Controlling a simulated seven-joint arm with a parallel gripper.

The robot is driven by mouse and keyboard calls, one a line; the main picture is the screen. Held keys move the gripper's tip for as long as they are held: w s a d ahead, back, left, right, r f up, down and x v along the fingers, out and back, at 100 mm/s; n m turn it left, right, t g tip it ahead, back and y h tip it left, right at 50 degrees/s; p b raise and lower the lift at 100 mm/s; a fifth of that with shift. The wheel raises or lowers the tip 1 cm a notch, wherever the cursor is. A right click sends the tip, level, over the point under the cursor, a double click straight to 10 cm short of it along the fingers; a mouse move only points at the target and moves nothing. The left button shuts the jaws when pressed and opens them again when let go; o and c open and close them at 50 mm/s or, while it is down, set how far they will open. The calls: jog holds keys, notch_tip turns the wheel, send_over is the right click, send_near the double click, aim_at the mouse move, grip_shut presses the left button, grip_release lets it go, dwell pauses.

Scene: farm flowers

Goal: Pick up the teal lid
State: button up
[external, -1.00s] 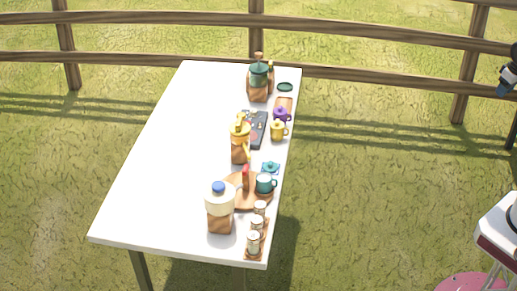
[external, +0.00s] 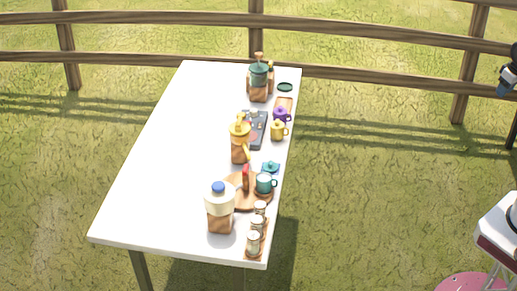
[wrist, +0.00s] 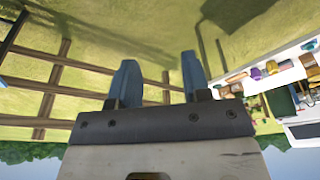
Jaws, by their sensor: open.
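The teal lid (external: 270,167) lies on the white table near its right edge, just behind the teal mug (external: 265,183) in the external view. It has a small knob on top. My gripper (wrist: 158,58) is open and empty, with two blue fingers apart in the wrist view. In the external view my gripper (external: 503,90) is at the far right edge, well away from the table and the lid. In the wrist view the table is at the right edge, seen upside down, and I cannot pick out the lid for sure.
The white table (external: 160,170) also holds a yellow mug (external: 277,131), a purple mug (external: 281,116), a yellow-topped jug (external: 240,145), a cream jar (external: 220,205) and several small jars (external: 256,226). A wooden board (external: 240,203) lies beside the teal mug. The table's left side is clear.

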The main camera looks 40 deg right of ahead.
dwell(0.3)
jog(key=o, duration=0.9)
jog(key=shift+w, duration=0.1)
